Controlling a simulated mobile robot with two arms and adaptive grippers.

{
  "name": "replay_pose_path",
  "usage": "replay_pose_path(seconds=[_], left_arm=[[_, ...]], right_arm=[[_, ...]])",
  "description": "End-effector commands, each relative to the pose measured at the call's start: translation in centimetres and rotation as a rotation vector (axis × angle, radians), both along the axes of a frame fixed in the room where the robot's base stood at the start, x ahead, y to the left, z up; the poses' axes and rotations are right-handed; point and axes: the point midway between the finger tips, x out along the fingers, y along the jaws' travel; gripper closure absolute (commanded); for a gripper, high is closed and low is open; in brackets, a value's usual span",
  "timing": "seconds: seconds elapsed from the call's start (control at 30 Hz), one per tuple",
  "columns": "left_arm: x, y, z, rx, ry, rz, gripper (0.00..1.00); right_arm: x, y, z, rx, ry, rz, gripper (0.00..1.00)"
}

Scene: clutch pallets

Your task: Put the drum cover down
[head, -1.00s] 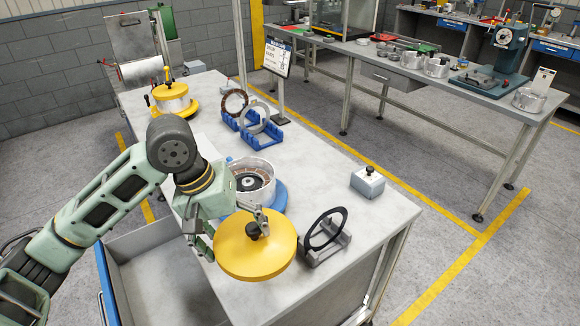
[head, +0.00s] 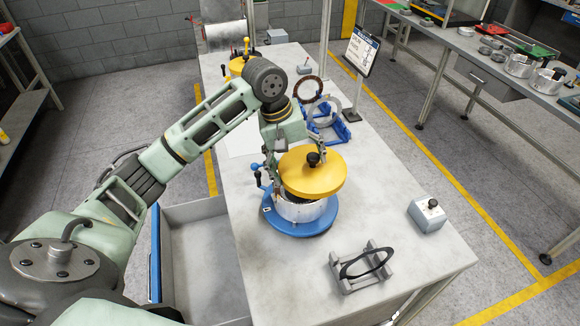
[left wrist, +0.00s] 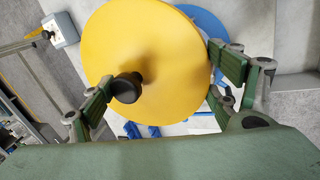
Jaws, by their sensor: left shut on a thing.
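The drum cover (head: 312,178) is a round yellow disc with a black knob (head: 313,158). My left gripper (head: 297,157) is shut on the cover, which it holds over the silver drum (head: 302,211) on a blue round base (head: 300,230). The cover hides the drum's top and looks slightly offset to the right; I cannot tell whether it touches the rim. In the left wrist view the cover (left wrist: 150,50) lies between the fingers of the gripper (left wrist: 160,88), with the blue base (left wrist: 207,22) partly showing behind it. My right gripper is not in view.
A black ring on a grey stand (head: 367,268) and a grey box with a black knob (head: 427,215) stand on the table.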

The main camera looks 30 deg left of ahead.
Motion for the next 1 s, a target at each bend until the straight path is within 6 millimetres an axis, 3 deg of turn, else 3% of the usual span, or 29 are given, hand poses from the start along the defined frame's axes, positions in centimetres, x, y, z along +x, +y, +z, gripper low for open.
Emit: replay_pose_path(seconds=[0.17, 0.4, 0.5, 0.7, 0.87, 1.0], left_arm=[[1.2, 3.1, -1.7, -0.001, 0.003, 0.001, 0.46], [1.7, 4.3, -3.3, -0.002, 0.002, -0.002, 0.46], [1.6, 4.2, -4.8, -0.001, 0.005, -0.001, 0.46], [1.8, 4.2, -6.7, -0.001, -0.002, -0.002, 0.46], [1.8, 4.2, -6.8, -0.001, -0.002, -0.002, 0.46], [1.8, 4.2, -7.0, -0.002, -0.001, -0.002, 0.46]], right_arm=[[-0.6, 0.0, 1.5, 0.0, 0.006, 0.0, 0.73], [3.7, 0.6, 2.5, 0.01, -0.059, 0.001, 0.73], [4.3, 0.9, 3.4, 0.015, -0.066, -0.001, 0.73], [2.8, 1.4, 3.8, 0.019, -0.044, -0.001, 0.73], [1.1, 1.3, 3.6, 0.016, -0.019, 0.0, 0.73], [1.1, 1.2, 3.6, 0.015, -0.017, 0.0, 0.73]])
